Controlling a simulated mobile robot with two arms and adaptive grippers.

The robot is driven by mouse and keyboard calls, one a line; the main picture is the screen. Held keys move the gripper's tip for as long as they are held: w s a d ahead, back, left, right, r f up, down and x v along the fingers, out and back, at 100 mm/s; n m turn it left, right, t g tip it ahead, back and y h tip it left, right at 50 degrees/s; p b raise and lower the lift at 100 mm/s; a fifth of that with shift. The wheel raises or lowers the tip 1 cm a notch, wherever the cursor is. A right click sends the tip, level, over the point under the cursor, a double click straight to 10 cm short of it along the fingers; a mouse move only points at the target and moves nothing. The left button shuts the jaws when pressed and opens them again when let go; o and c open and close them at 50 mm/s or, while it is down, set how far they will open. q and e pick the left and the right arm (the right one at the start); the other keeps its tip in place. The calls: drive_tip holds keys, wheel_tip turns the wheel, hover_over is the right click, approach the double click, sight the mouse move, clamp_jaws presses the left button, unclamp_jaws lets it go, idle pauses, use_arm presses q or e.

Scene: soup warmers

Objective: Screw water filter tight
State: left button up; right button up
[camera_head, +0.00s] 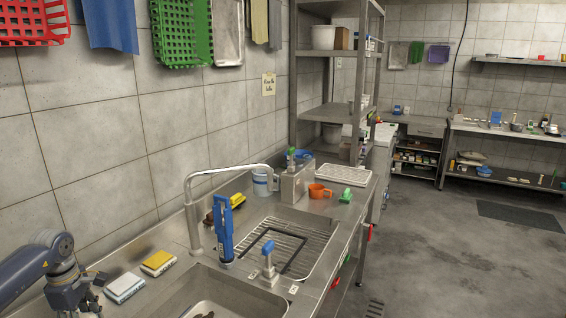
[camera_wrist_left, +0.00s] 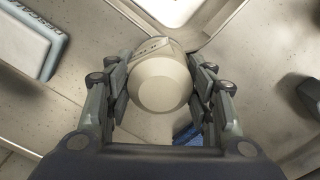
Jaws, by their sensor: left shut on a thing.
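A round beige-grey body with a flat end face, which I take to be the water filter (camera_wrist_left: 160,88), is between the fingers of my left gripper (camera_wrist_left: 160,92) in the left wrist view. The fingers lie against it on both sides, and the gripper is shut on it. In the head view my left gripper (camera_head: 88,300) is low at the left edge, over the counter beside the sink. The filter cannot be made out there. Its thread and seat are hidden, so I cannot tell how tight it sits. My right gripper is not in view.
A white-and-blue block (camera_head: 125,287) and a yellow-topped one (camera_head: 158,262) lie right of the gripper. The sink (camera_head: 215,282), a curved faucet (camera_head: 192,215) and a blue-handled tool (camera_head: 224,230) stand beyond. The tiled wall (camera_head: 90,160) bounds the counter behind.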

use_arm(q)
drive_tip(key=shift+f+m, duration=0.1)
drive_tip(key=shift+m, duration=0.4)
